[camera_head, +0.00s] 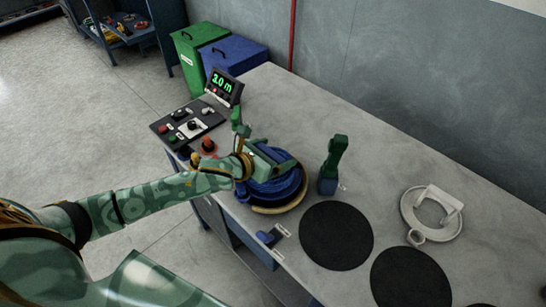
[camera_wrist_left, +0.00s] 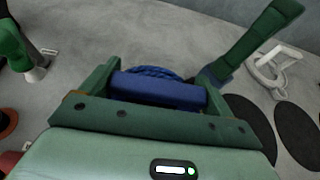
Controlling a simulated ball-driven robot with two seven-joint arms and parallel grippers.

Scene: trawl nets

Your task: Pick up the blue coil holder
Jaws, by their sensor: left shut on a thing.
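The blue coil holder (camera_head: 283,188) stands on a tan-rimmed round base on the grey table, with blue rope coiled around it. My left gripper (camera_head: 266,160) is over its top and covers part of it. In the left wrist view, the gripper's two green fingers (camera_wrist_left: 158,88) are shut on the holder's blue bar-shaped handle (camera_wrist_left: 160,91), with blue rope (camera_wrist_left: 152,72) showing behind it. I cannot tell whether the holder is clear of its base. My right gripper is not in view.
A green tool with a blue base (camera_head: 328,183) stands close right of the coil holder. Black round mats (camera_head: 336,236) and a white ring-shaped holder (camera_head: 408,205) lie further right. A control panel (camera_head: 178,128) and a display reading 2.0 m (camera_head: 224,86) are behind left.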

